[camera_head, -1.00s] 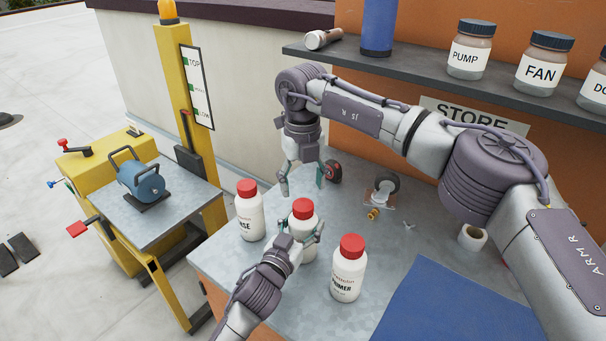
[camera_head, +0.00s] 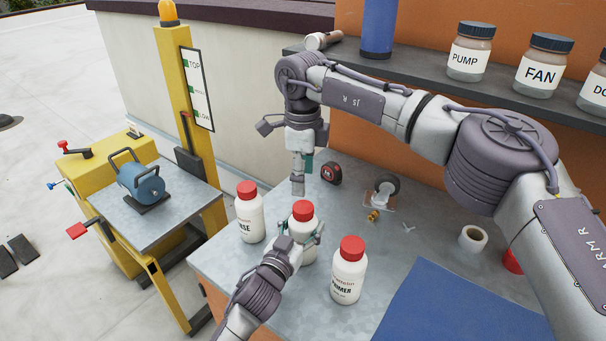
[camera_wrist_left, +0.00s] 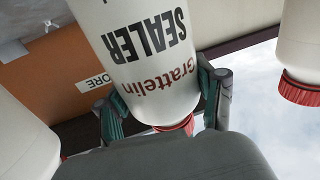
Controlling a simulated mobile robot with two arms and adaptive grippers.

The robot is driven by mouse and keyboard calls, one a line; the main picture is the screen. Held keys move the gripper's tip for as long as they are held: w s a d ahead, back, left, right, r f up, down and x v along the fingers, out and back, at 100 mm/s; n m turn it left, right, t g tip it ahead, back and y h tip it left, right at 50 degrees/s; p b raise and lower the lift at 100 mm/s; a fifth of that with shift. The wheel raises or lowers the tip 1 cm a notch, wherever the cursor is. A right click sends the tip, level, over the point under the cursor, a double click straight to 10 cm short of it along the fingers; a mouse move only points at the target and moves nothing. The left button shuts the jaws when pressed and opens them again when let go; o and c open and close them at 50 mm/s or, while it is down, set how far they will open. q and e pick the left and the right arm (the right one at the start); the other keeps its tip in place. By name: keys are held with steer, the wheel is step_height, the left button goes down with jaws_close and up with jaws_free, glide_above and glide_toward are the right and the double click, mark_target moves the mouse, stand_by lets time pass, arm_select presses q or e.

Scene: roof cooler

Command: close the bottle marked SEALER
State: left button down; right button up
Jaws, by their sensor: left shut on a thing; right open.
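The bottle marked SEALER (camera_wrist_left: 145,50) is white with a red cap. It stands between two other red-capped bottles in the head view (camera_head: 302,247), its label turned away there. Its red cap (camera_head: 302,210) sits on top; how tight it is I cannot tell. My left gripper (camera_head: 304,240) is shut around the bottle's upper body; its fingers (camera_wrist_left: 165,105) show on both sides in the left wrist view, where the bottle appears upside down. My right gripper (camera_head: 301,180) is open, pointing down above and behind the SEALER cap, not touching it, its fingers nearly edge-on.
The PRIMER bottle (camera_head: 347,280) stands close at the right, and a bottle whose label ends in NSE (camera_head: 249,218) at the left. A tape measure (camera_head: 331,172), a caster (camera_head: 385,188) and a white roll (camera_head: 473,238) lie behind. A blue mat (camera_head: 440,310) covers the front right.

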mark_target(303, 206)
steer(key=shift+f, duration=4)
steer(key=c, duration=1.2)
steer(key=o, duration=1.4)
steer(key=shift+c, duration=0.2)
step_height(303, 206, up, 12)
